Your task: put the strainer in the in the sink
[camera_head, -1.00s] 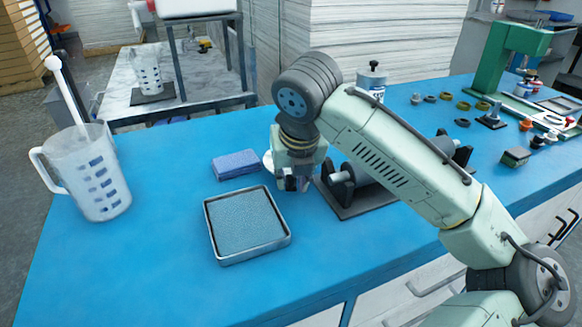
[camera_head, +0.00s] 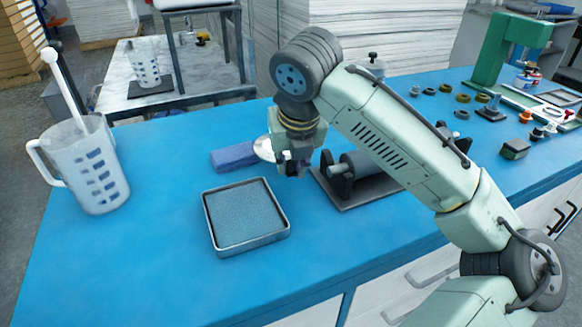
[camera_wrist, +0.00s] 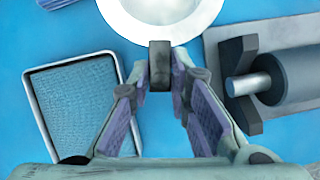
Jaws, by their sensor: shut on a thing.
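My gripper (camera_head: 291,168) is over the blue table, between a metal tray and a roller unit. In the wrist view, its fingertips (camera_wrist: 160,75) are closed on the dark handle of a round white dish-like thing (camera_wrist: 165,8), probably the strainer. Its far part is cut off by the top edge of the picture. In the head view, the white thing (camera_head: 264,149) shows as a tilted disc left of my gripper, partly hidden by it. I cannot make out holes or mesh in it. I recognise no sink in either view.
The shallow metal tray (camera_head: 283,236) with a textured blue-grey surface lies left of and nearer than my gripper. A blue sponge-like block (camera_head: 234,156) lies behind it. The roller unit (camera_head: 362,165) stands to the right. A measuring jug (camera_head: 90,170) stands far left. The front-left table is clear.

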